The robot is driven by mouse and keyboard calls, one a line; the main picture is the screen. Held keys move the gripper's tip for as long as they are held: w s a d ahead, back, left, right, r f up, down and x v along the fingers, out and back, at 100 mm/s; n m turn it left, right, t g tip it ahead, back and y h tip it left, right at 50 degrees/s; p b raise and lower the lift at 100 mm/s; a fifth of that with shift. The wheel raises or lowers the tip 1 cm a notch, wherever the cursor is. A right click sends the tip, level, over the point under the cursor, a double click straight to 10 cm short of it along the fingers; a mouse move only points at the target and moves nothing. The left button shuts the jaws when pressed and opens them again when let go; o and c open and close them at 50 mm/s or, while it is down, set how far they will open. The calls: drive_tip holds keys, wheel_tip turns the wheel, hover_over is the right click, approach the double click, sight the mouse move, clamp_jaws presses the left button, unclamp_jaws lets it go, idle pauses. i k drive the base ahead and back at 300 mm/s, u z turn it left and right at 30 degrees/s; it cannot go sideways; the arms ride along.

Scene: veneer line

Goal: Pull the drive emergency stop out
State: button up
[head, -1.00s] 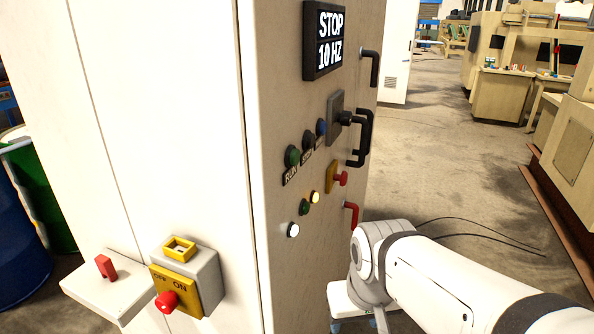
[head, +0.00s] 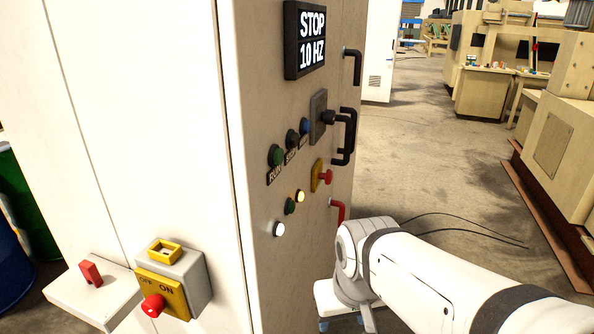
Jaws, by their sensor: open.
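A red mushroom button (head: 326,177) on a yellow plate (head: 317,177) sticks out from the side face of the tall white cabinet (head: 270,130). It is the emergency stop on the drive panel; I cannot tell from here whether it is pressed in or out. My arm (head: 430,275) reaches in from the lower right, its visible joint lower than the button and a little right of it. My gripper does not show in this view.
Beside the button are a black rotary handle (head: 325,117), push buttons, lamps, black pull handles (head: 347,137) and a red handle (head: 338,210). A display (head: 305,40) reads STOP 10 HZ. A grey switch box (head: 180,280) juts out at the lower left. Floor right of the cabinet is open.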

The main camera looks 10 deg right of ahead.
sight(328, 176)
drive_tip(key=u, duration=0.45)
drive_tip(key=k, duration=1.35)
drive_tip(key=z, duration=0.05)
drive_tip(key=i, duration=0.85)
drive_tip(key=z, duration=0.95)
drive_tip(key=i, duration=1)
drive_tip(key=z, duration=0.3)
